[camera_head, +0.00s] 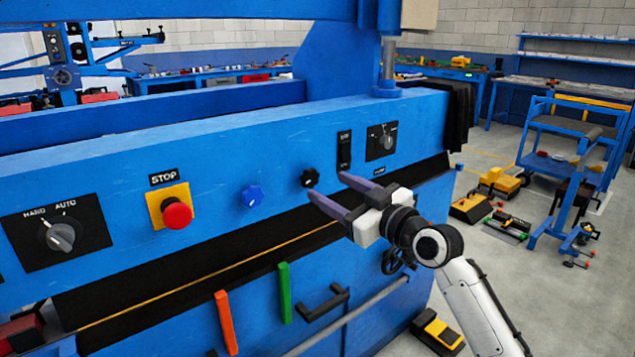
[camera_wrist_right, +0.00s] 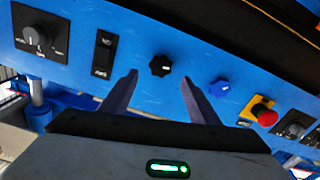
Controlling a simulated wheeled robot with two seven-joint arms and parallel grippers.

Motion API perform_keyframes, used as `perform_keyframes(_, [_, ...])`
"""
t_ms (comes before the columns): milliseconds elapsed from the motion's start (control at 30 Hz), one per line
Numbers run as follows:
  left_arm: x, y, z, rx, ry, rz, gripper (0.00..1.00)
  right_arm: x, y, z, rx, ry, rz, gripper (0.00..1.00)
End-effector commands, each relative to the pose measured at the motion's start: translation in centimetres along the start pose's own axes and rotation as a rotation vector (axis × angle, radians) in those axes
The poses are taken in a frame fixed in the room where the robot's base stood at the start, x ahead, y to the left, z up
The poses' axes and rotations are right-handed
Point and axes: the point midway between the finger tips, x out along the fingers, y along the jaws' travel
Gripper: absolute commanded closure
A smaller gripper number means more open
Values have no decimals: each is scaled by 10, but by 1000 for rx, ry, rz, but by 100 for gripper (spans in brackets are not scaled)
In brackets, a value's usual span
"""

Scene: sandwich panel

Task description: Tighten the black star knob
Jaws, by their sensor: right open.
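The black star knob (camera_head: 310,177) sits on the sloped blue panel, between the blue star knob (camera_head: 252,196) and a black rocker switch (camera_head: 344,150). In the right wrist view the black star knob (camera_wrist_right: 160,65) shows ahead, between the lines of the two fingers and beyond their tips. My right gripper (camera_head: 328,188) is open and empty, with its fingers pointing at the panel just below and right of the knob. It also shows in the right wrist view (camera_wrist_right: 160,88). The fingers look apart from the knob. My left gripper is out of view.
A red stop button (camera_head: 177,213) on a yellow plate and a hand/auto selector (camera_head: 60,236) are to the left on the panel. A dial (camera_head: 381,141) is at right. Below are orange (camera_head: 226,322) and green (camera_head: 285,292) handles and a grey rail (camera_head: 345,318).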

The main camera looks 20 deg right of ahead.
Motion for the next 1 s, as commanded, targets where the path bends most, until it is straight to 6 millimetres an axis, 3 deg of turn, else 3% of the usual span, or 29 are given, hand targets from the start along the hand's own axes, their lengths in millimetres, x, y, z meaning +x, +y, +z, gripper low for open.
perform_keyframes(100, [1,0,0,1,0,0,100,24,-1,0,2,1,-1,45])
perform_keyframes(300, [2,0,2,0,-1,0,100,49,-1,0,2,1,-1,45])
perform_keyframes(700, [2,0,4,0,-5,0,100,57,-1,1,0,-1,-1,45])
perform_keyframes(733, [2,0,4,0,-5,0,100,57,-1,1,0,-1,-1,46])
perform_keyframes(933, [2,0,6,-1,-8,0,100,57,-1,1,0,-1,0,80])
perform_keyframes(1000, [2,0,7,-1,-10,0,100,57,-1,1,0,-1,0,84])
